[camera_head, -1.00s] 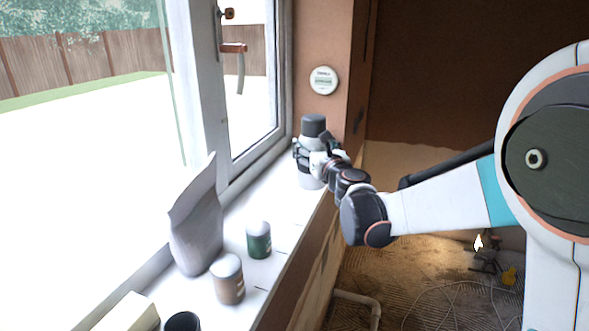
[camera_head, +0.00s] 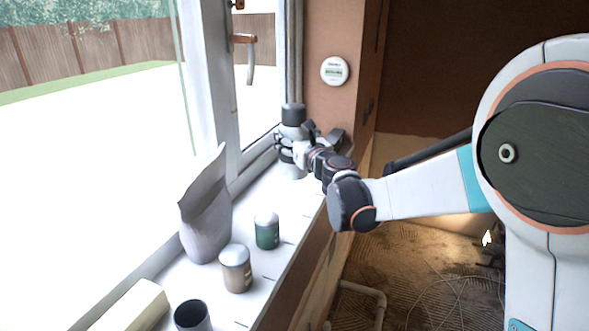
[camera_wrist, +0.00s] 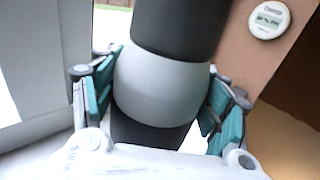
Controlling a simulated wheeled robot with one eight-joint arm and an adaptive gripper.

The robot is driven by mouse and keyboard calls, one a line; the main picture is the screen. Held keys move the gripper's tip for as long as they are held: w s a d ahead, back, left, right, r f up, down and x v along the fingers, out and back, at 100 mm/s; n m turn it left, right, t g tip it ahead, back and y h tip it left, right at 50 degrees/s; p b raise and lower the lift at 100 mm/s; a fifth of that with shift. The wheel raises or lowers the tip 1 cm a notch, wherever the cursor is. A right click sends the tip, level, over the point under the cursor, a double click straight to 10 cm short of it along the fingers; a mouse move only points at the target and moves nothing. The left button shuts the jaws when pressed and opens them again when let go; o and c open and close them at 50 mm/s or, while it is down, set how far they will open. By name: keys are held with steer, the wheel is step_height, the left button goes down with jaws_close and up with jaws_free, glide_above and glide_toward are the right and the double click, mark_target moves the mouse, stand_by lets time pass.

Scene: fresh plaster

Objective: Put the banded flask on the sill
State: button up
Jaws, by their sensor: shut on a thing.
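In the wrist view the flask (camera_wrist: 162,88) shows a pale grey band between dark parts above and below. My gripper (camera_head: 291,148) is shut around its middle, with teal pads on both sides in the wrist view (camera_wrist: 160,92). The flask's base appears over the sill, but I cannot tell whether it touches.
A grey bag (camera_head: 207,220), a green jar (camera_head: 267,231), a brown jar (camera_head: 236,270), a dark cup (camera_head: 192,317) and a cream block (camera_head: 130,306) occupy the nearer sill. A round wall device (camera_head: 335,71) and window handle (camera_head: 244,42) are near the flask. Bare sill lies between flask and green jar.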

mark_target(294, 165)
step_height(294, 165, down, 9)
steer(key=shift+r+b, duration=0.1)
steer(key=shift+b, duration=0.75)
steer(key=o, duration=1.5)
steer(key=shift+o, duration=0.2)
